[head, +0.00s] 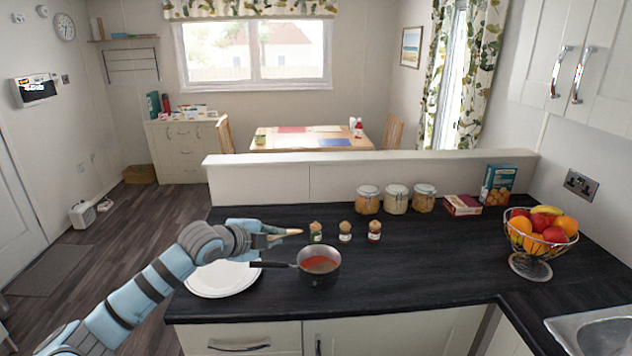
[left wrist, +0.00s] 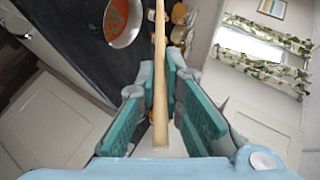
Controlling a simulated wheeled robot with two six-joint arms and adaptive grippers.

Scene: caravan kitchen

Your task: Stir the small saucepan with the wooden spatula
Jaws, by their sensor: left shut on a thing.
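The small saucepan (head: 319,264) stands on the dark worktop, with red contents and its dark handle pointing left. It also shows at the top of the left wrist view (left wrist: 123,20). My left gripper (head: 268,236) is shut on the wooden spatula (head: 287,233), behind and left of the pan, above the worktop. In the left wrist view the spatula's pale handle (left wrist: 160,90) runs between the teal finger pads; its far end is cut off at the top edge. The spatula appears apart from the pan. My right gripper is not in view.
A white plate (head: 222,281) lies left of the pan, partly under my left arm. Several small spice jars (head: 345,232) stand behind the pan. Storage jars (head: 396,199), boxes (head: 498,184) and a fruit bowl (head: 540,237) are farther back and right. The worktop right of the pan is clear.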

